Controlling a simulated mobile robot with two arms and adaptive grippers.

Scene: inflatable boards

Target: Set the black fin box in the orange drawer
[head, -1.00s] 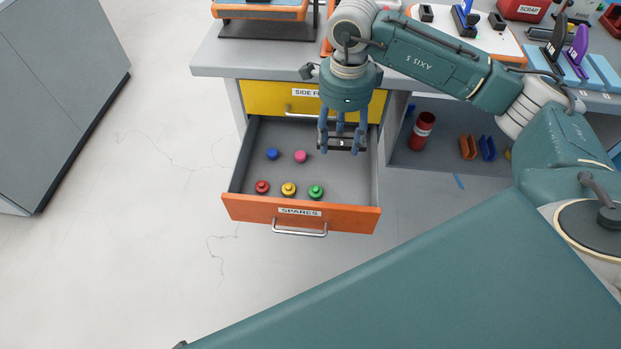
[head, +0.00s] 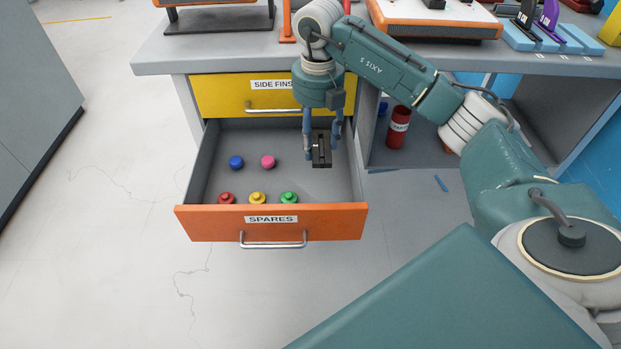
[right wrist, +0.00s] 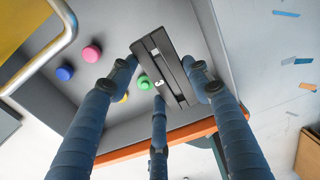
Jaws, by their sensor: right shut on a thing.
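The black fin box (head: 321,150) is a small slotted block held by my right gripper (head: 321,148), whose blue fingers are shut on it. It hangs over the right part of the open orange drawer (head: 330,221), labelled SPARES. In the right wrist view the box (right wrist: 163,66) sits between the fingertips (right wrist: 165,75), with the grey drawer floor behind it. I cannot tell whether the box touches the floor. My left gripper is not in view.
In the drawer lie a blue knob (head: 236,162), a pink one (head: 268,162), a red one (head: 227,198), a yellow one (head: 257,198) and a green one (head: 289,197). The yellow drawer (head: 222,95) above is shut. A red cylinder (head: 398,128) stands on the shelf at right.

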